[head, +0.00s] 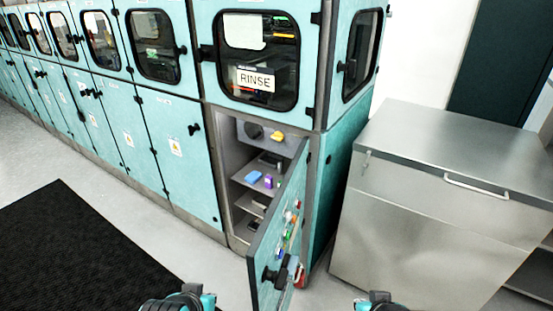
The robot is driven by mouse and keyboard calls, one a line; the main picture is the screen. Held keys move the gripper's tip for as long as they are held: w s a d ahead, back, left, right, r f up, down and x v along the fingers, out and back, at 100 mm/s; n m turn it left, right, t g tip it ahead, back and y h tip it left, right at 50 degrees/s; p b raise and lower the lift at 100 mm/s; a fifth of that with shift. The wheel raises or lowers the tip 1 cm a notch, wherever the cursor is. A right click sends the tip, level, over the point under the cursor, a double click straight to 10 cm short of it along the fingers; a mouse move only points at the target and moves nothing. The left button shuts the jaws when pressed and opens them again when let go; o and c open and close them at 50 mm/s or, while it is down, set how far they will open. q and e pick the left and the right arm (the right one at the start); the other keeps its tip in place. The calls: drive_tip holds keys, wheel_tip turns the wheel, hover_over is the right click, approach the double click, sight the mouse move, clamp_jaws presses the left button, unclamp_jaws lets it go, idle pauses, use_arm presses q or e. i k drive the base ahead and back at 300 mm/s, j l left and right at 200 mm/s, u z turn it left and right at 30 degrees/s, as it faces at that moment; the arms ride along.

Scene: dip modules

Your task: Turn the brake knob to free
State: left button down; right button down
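No part is readably marked as the brake knob, so I cannot tell which one it is. A small yellow part (277,136) and a round dark part (254,131) sit at the top inside the open lower cabinet, under the RINSE window. The open teal cabinet door (263,245) carries several small coloured parts and a black handle-like part (275,274) near its lower edge. My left gripper (186,299) shows only partly at the bottom edge, left of the door. My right gripper (379,301) barely shows at the bottom edge, right of the door. Neither touches the cabinet; their fingers are not clear.
Blue and purple items (268,181) lie on shelves inside the cabinet. The open door juts out toward me. A stainless steel chest (430,225) with a handle stands at right. A black mat (75,255) and bare grey floor lie at left.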

sight(278, 136)
drive_tip(key=k+j+z, duration=0.1)
drive_tip(key=j, duration=0.35)
drive_tip(key=k+j+z, duration=0.1)
drive_tip(key=j, duration=0.3)
drive_tip(key=k+j+z, duration=0.1)
drive_tip(key=j, duration=0.35)
drive_tip(key=i+j+z, duration=0.1)
drive_tip(key=j, duration=0.2)
drive_tip(key=i+j+z, duration=0.15)
drive_tip(key=j, duration=0.2)
drive_tip(key=i+j+z, duration=0.25)
drive_tip(key=j, duration=0.4)
drive_tip(key=i+j+z, duration=0.1)
drive_tip(key=i+j, duration=0.15)
drive_tip(key=i, duration=0.25)
drive_tip(key=i+j+z, duration=0.1)
drive_tip(key=i+j, duration=0.25)
drive_tip(key=i, duration=0.1)
